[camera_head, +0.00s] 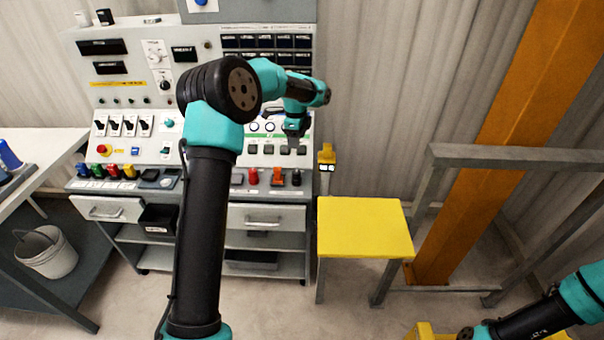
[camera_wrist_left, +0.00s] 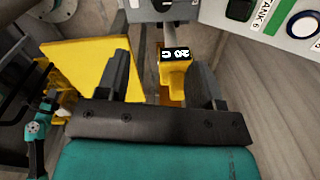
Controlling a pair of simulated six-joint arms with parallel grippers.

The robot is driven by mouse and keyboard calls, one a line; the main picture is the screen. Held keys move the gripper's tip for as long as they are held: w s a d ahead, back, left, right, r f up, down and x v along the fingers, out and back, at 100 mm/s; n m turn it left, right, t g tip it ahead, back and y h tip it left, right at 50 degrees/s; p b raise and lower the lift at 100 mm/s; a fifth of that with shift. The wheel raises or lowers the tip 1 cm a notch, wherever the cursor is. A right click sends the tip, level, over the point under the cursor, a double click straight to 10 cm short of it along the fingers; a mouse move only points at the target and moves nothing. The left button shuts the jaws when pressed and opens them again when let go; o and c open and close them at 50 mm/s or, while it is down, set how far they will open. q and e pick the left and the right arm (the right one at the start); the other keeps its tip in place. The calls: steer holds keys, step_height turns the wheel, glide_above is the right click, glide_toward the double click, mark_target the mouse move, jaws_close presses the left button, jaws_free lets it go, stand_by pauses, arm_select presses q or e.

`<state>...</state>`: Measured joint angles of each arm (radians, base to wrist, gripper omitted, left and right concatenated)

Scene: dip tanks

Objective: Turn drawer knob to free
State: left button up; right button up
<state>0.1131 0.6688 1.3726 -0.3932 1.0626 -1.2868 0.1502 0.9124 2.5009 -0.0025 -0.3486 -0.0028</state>
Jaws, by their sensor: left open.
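Two drawers with bar handles show below the control panel in the head view, a left drawer (camera_head: 125,214) and a right drawer (camera_head: 290,222). I cannot make out which control is the drawer knob. My left gripper (camera_head: 295,131) is in front of the panel's right part, its fingers pointing down. In the left wrist view, my left gripper (camera_wrist_left: 163,85) is open with nothing held. My left arm hides part of the panel. My right arm is at the lower right; its fingers cannot be made out.
The control panel (camera_head: 117,170) carries several switches and coloured buttons. A yellow-topped stand (camera_head: 362,228) is right of the cabinet, beside a grey rail (camera_head: 510,157). A white bucket (camera_head: 46,254) is at left.

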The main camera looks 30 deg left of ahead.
mark_target(297, 172)
arm_select(q)
steer(key=shift+a+r, duration=0.15)
steer(key=shift+r, duration=0.25)
steer(key=shift+f, duration=0.1)
steer(key=f, duration=1.7)
steer(key=shift+w+f, duration=0.15)
steer(key=shift+w, duration=0.1)
steer(key=c, duration=0.9)
